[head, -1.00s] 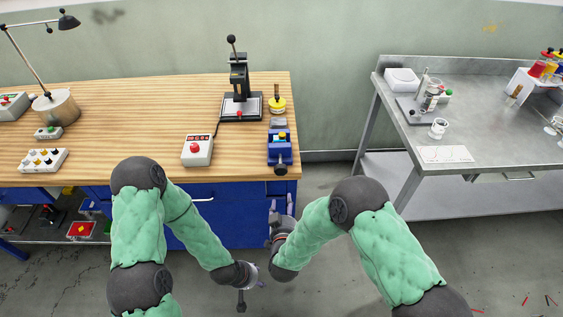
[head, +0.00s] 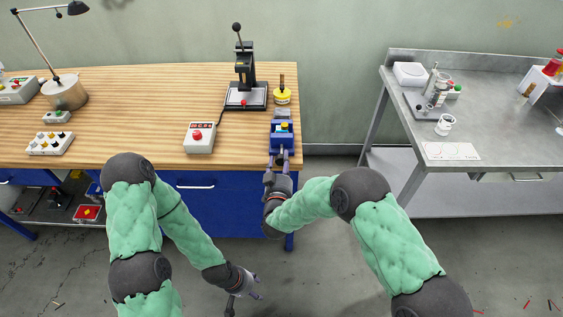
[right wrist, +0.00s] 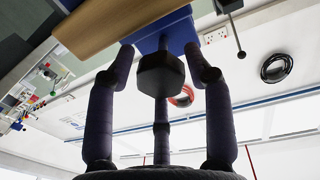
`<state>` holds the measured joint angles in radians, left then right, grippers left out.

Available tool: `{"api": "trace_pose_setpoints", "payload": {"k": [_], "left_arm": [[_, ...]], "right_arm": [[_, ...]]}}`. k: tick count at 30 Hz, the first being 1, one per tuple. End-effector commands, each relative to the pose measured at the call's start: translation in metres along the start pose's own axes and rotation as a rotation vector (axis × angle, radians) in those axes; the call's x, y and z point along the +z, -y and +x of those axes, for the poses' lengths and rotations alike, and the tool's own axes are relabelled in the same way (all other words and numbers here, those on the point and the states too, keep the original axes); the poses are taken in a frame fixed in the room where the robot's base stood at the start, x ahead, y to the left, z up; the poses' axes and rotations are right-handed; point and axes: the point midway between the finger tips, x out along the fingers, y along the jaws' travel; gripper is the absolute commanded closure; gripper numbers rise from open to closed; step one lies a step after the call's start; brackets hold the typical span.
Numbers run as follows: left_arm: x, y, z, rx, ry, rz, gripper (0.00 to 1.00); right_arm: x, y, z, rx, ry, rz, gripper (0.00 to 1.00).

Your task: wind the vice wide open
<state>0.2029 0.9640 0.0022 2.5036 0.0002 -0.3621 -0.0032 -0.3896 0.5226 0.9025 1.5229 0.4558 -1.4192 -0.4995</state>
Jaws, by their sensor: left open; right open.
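The blue vice (head: 281,140) is fixed at the right front corner of the wooden bench. A small yellow and blue piece (head: 284,126) sits at its top. In the right wrist view, the vice's blue body (right wrist: 176,28) has a dark faceted knob (right wrist: 161,75) in front of it. My right gripper (head: 279,168) is at the vice's front end. Its open fingers (right wrist: 165,62) spread around the knob with gaps visible at both sides; I cannot tell whether the lower finger touches it. My left gripper (head: 246,288) is open and empty, low in front of the bench.
A control box with a red button (head: 200,138) stands left of the vice. A black press (head: 245,90) and a yellow round item (head: 282,94) stand behind. A steel table (head: 480,115) is at the right, across a floor gap.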

Motion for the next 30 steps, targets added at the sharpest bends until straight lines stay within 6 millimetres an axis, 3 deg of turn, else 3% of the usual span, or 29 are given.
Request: {"api": "trace_pose_setpoints", "payload": {"k": [13, 18, 30], "left_arm": [[-0.0004, 0.0007, 0.0019, 0.000, -0.001, 0.000, 0.48], [-0.0004, 0.0007, 0.0020, 0.000, -0.001, -0.001, 0.48], [-0.0006, 0.0032, 0.0091, 0.000, -0.001, -0.001, 0.48]], "right_arm": [[-0.0002, -0.0001, 0.0103, -0.001, 0.000, -0.001, 0.48], [0.0001, 0.0000, 0.0101, -0.001, 0.001, -0.001, 0.91], [0.0024, 0.0003, 0.0094, -0.002, 0.009, 0.091, 0.91]]}}
